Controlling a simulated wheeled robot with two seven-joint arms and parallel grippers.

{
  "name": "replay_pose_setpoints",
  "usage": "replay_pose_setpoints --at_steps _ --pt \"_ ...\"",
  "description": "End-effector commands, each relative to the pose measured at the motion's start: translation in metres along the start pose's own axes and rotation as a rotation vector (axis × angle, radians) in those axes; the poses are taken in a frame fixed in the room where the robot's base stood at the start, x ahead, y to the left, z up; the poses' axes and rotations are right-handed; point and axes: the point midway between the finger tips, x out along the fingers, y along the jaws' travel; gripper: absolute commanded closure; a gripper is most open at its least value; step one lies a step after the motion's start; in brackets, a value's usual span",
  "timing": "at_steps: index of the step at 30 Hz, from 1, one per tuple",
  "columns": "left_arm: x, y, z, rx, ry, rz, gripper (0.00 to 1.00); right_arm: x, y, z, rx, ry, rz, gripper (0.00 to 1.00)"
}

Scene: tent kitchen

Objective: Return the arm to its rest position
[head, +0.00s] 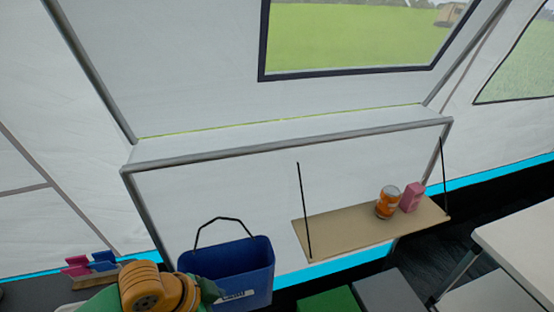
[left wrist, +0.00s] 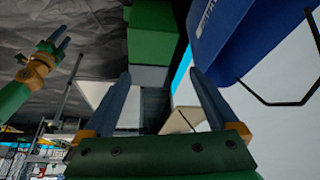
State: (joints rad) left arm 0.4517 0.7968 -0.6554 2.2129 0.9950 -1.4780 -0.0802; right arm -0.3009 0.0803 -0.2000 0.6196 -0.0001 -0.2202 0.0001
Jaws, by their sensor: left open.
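My left arm (head: 155,290), with its orange joint and green links, shows at the bottom left of the head view, in front of the blue bucket's left side. Its gripper is out of sight there. In the left wrist view my left gripper (left wrist: 165,88) is open, its two blue-grey fingers wide apart with nothing between them. My right gripper (left wrist: 60,42) shows small at the upper left of that view, with blue fingers on a yellow mount. I cannot tell how far its fingers are apart. The right arm is not in the head view.
A blue bucket (head: 240,275) with a black handle is close to my left arm. A hanging shelf (head: 345,229) holds an orange can (head: 387,203) and a pink box (head: 412,197). Green (head: 328,301) and grey (head: 388,291) boxes stand below. A white table (head: 525,245) is at right.

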Motion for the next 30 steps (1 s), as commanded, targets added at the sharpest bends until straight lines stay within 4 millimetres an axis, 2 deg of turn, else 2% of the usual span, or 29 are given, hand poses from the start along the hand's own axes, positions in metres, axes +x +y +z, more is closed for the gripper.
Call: replay_pose_setpoints --at_steps 8,14,17,20,26,30 --pt "0.021 0.022 -0.003 -0.103 0.069 -0.034 0.06 0.0 0.0 -0.002 0.0 0.004 0.001 0.5" --pt "0.032 0.032 0.011 -0.283 0.091 -0.101 0.06 0.0 0.0 -0.002 0.0 0.003 0.001 0.5" --pt "0.035 0.036 0.029 -0.403 0.073 -0.146 0.06 0.0 0.0 -0.001 0.0 0.003 0.001 0.5" --pt "0.036 0.04 0.055 -0.539 0.03 -0.201 0.06 0.0 0.0 -0.001 0.0 0.002 0.0 0.5" --pt "0.026 0.06 0.134 -0.825 -0.153 -0.339 0.06 0.0 0.0 -0.001 0.0 0.002 0.0 0.5" --pt "0.073 0.054 0.148 -0.813 -0.176 -0.323 0.06 0.0 0.0 0.0 0.0 0.001 0.0 0.5"
